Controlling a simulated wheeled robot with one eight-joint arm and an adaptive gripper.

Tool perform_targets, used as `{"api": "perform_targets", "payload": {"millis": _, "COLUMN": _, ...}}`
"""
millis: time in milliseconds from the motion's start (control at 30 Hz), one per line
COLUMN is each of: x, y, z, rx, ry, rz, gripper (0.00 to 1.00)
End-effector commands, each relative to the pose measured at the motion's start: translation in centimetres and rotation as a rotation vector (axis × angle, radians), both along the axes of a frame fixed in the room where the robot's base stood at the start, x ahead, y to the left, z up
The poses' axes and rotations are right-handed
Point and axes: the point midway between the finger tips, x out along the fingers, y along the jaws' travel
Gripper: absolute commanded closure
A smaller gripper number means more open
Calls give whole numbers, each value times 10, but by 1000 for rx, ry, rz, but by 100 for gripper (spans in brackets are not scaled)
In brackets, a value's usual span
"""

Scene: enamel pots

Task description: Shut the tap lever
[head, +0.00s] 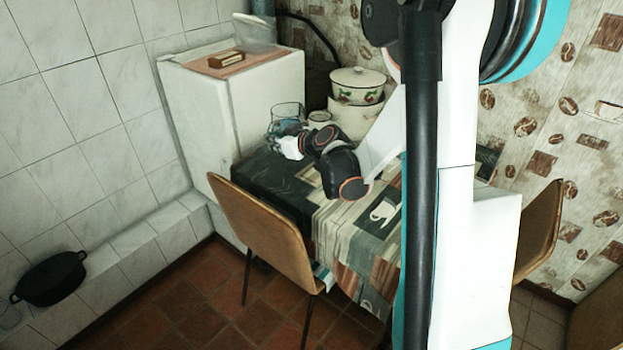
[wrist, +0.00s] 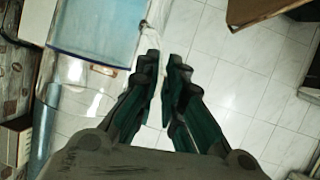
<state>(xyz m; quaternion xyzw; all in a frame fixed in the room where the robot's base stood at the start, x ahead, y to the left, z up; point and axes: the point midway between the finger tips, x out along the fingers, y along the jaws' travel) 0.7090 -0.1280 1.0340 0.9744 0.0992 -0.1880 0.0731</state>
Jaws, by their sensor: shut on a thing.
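A clear, blue-tinted container (head: 287,112) stands at the back of the table near the fridge. In the wrist view its blue see-through body (wrist: 95,28) fills the upper left. My gripper (wrist: 165,62) reaches to the container's right edge, its dark teal fingers close together with a narrow gap. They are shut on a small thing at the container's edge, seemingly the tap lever. The lever itself is mostly hidden by the fingertips, so its angle cannot be told. In the head view my wrist hides the fingers and the tap.
A small mug (head: 320,118) stands beside the container. A white fridge (head: 240,115) bounds the table's left. A chair (head: 262,222) stands at the table's front.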

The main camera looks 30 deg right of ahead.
Motion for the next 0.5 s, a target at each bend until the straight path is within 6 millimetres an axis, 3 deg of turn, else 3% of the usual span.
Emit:
{"api": "perform_targets", "payload": {"millis": 33, "x": 9, "y": -19, "z": 5, "rx": -1, "ry": -2, "rz": -18, "gripper": 100}}
{"api": "perform_targets", "payload": {"millis": 200, "x": 26, "y": -63, "z": 7, "rx": -3, "ry": -2, "rz": -51, "gripper": 100}}
{"api": "perform_targets", "payload": {"millis": 333, "x": 32, "y": -82, "z": 8, "rx": -3, "ry": -4, "rz": -64, "gripper": 100}}
{"api": "perform_targets", "payload": {"millis": 500, "x": 35, "y": -90, "z": -5, "rx": -3, "ry": -3, "rz": -70, "gripper": 100}}
